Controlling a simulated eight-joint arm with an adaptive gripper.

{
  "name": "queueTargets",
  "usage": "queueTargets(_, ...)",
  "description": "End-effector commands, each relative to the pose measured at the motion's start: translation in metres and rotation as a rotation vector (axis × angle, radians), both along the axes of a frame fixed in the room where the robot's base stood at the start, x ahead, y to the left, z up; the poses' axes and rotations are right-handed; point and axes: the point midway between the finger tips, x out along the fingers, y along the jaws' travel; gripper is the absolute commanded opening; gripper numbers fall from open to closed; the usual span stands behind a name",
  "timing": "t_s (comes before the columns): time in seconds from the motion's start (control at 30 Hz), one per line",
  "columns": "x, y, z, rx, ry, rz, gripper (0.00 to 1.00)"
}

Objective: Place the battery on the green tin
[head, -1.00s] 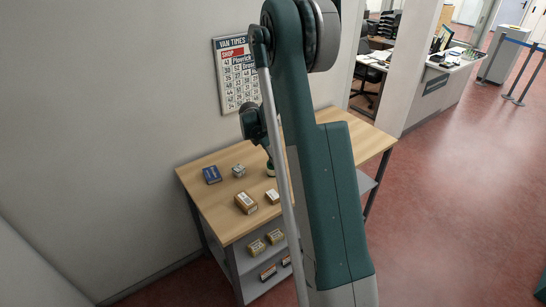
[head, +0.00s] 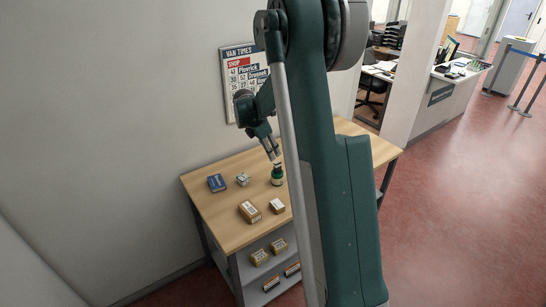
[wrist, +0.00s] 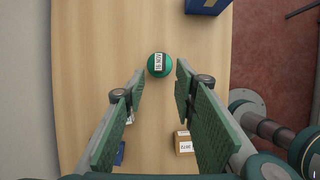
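The green tin (head: 277,180) stands upright on the wooden counter, below my gripper (head: 273,158). In the wrist view the tin (wrist: 151,71) is seen from above as a green disc. A small dark piece with a white printed label, which looks to be the battery (wrist: 159,62), lies across its top. My gripper (wrist: 158,87) is open, its two green finger pads wide apart with nothing between them. The tin and the labelled piece are beyond the fingertips, apart from them.
On the counter (head: 225,229) are a blue box (head: 216,183), a small pale carton (head: 243,179), a brown carton (head: 249,212) and a smaller carton (head: 277,206). Another dark blue box (wrist: 207,5) shows at the wrist view's top edge. More cartons sit on shelves below.

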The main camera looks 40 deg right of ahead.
Motion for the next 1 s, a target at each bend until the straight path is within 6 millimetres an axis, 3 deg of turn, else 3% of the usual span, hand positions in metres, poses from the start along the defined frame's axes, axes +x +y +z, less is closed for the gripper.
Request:
queueTargets(0.2, 0.000, 0.004, 0.011, 0.000, 0.000, 0.000, 0.28)
queueTargets(1.0, -0.002, 0.009, 0.016, 0.002, -0.010, -0.008, 0.28)
